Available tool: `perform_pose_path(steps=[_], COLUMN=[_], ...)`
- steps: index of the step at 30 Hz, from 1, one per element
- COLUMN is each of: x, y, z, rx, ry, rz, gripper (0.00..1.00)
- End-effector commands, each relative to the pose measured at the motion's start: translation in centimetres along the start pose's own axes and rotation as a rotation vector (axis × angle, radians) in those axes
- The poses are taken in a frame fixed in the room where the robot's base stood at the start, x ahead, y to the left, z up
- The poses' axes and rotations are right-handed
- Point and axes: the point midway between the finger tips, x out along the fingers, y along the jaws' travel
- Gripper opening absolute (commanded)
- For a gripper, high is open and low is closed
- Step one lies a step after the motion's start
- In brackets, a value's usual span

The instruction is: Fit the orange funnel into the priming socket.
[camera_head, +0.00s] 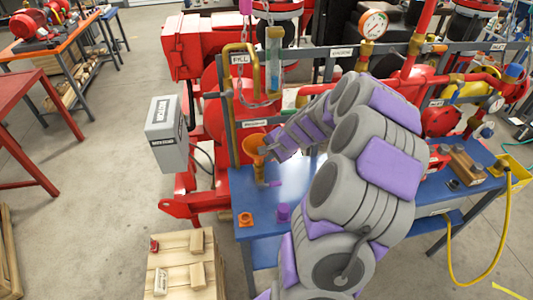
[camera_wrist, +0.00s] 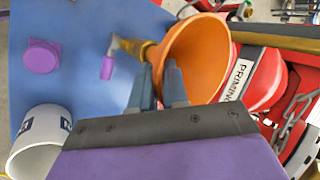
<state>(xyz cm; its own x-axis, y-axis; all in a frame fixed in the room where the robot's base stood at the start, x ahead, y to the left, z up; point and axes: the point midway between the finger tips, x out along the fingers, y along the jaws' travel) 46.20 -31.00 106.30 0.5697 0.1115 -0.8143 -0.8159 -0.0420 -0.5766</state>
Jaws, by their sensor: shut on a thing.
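The orange funnel (camera_head: 254,147) is in my gripper (camera_head: 266,151), mouth up, over the far-left end of the blue bench. In the wrist view, my gripper (camera_wrist: 164,82) is shut on the wall of the funnel (camera_wrist: 207,55), whose wide mouth shows. A brass fitting (camera_wrist: 139,48) with a purple handle (camera_wrist: 107,68) adjoins the funnel's narrow end. In the head view, the brass upright (camera_head: 260,173) stands just below the funnel, in line with it. I cannot tell whether the spout is inside the socket or only against it. A "PRIMING" label (camera_wrist: 237,80) is beside the funnel.
A white cup (camera_wrist: 42,140) shows in the wrist view. Pipes and a chain (camera_wrist: 290,125) are close by. A grey box (camera_head: 167,133) stands left.

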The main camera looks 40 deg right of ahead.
Motion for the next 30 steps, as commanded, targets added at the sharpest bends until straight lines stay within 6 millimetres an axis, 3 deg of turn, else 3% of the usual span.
perform_pose_path(steps=[30], x=[1.5], y=[1.0], z=[0.1], rx=[-0.001], ry=[-0.002], rz=[0.001], gripper=[0.00])
